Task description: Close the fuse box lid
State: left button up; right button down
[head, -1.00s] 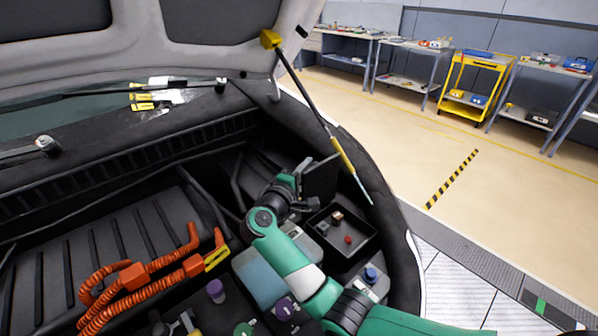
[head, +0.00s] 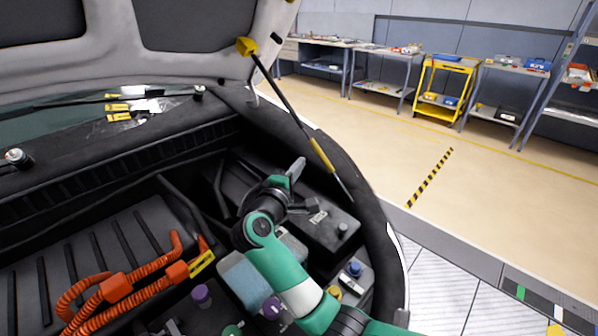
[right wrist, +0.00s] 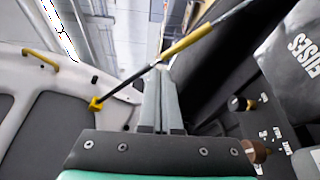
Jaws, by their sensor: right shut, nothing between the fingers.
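The fuse box lid (head: 325,228) is a dark panel with a pale label. In the head view it lies down over the box, and the inside of the box is hidden. I cannot tell whether its edge is fully seated. In the right wrist view the lid (right wrist: 288,75) shows at the right with the word FUSES. My right gripper (head: 298,168) is shut and empty, above and beside the lid's far left end, apart from it as far as I see. Its fingers (right wrist: 163,100) point away in the wrist view. My left gripper is not in view.
A thin hood prop rod (head: 285,100) with yellow ends rises close to the right gripper. Orange cables (head: 130,280) lie at the left. A blue cap (head: 354,268) stands nearer than the lid. Benches and a yellow cart (head: 445,85) stand far off.

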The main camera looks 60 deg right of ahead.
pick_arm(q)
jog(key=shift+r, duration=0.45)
pick_arm(e)
jog(key=w+a+f, duration=0.2)
jog(key=w+a, duration=0.1)
jog(key=a, duration=0.6)
jog(key=shift+f, duration=0.35)
